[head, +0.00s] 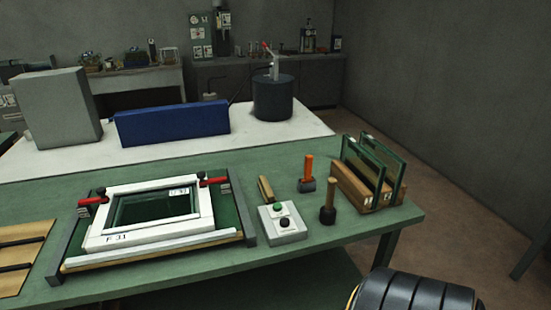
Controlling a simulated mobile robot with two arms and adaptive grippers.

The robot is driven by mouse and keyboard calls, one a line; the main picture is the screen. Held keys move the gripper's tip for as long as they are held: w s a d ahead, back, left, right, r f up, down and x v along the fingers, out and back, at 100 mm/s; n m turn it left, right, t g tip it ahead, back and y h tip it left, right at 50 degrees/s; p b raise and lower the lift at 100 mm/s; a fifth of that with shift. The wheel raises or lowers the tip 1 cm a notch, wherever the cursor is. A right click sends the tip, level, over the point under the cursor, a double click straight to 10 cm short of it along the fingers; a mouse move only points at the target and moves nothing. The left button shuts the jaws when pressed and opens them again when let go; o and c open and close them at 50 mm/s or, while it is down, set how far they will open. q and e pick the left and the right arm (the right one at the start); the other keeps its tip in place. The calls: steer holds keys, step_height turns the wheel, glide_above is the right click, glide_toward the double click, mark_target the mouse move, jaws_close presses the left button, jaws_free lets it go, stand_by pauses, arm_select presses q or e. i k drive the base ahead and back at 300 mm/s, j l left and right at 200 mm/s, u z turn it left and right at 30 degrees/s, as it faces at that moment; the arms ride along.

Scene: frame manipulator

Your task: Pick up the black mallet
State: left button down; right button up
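The black mallet (328,215) stands head down on the green workbench (350,228), right of the button box. Its black head rests on the bench and its wooden handle points up. No gripper is beside it or touching it. Neither my left nor my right gripper shows in the head view.
A grey button box (282,224), an orange-handled tool (307,184) and a wooden rack (372,196) with glass panes surround the mallet. A white frame (125,232) on a fixture lies left. Bare bench shows in front of the mallet. A black rounded part, possibly mine, fills the lower right.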

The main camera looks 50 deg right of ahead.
mark_target(327, 215)
steer(key=z, duration=2.15)
